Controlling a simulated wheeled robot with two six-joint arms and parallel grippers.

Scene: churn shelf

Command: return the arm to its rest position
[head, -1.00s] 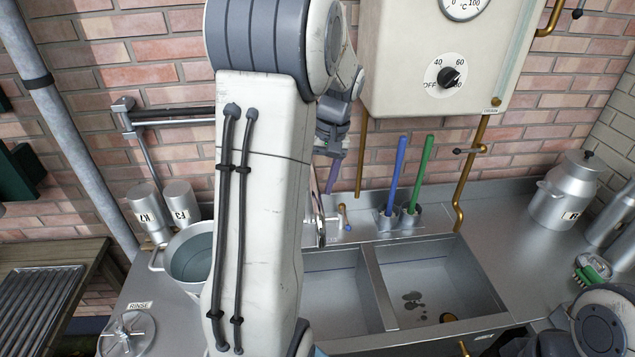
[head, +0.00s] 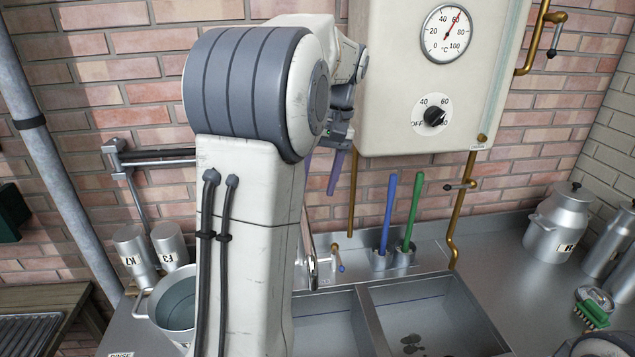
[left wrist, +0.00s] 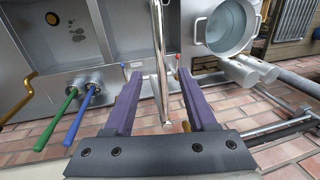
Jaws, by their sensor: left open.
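My left arm rises through the middle of the head view, bent at a large grey joint. Its gripper (head: 338,170) hangs beyond the arm, just left of the white water heater (head: 400,80), above the sink's back edge. In the left wrist view, the two purple fingers (left wrist: 158,75) stand wide apart with nothing gripped. The metal tap spout (left wrist: 160,60) shows in the gap between them; its depth relative to the fingers cannot be told. My right gripper is out of view; only a part of my right arm shows at the lower right corner.
The double sink (head: 430,315) lies below. Blue (head: 388,210) and green (head: 412,210) handled brushes stand in holders behind it. A pot (head: 172,310) and two labelled cans (head: 170,245) stand at left. Brass pipes run along the wall.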

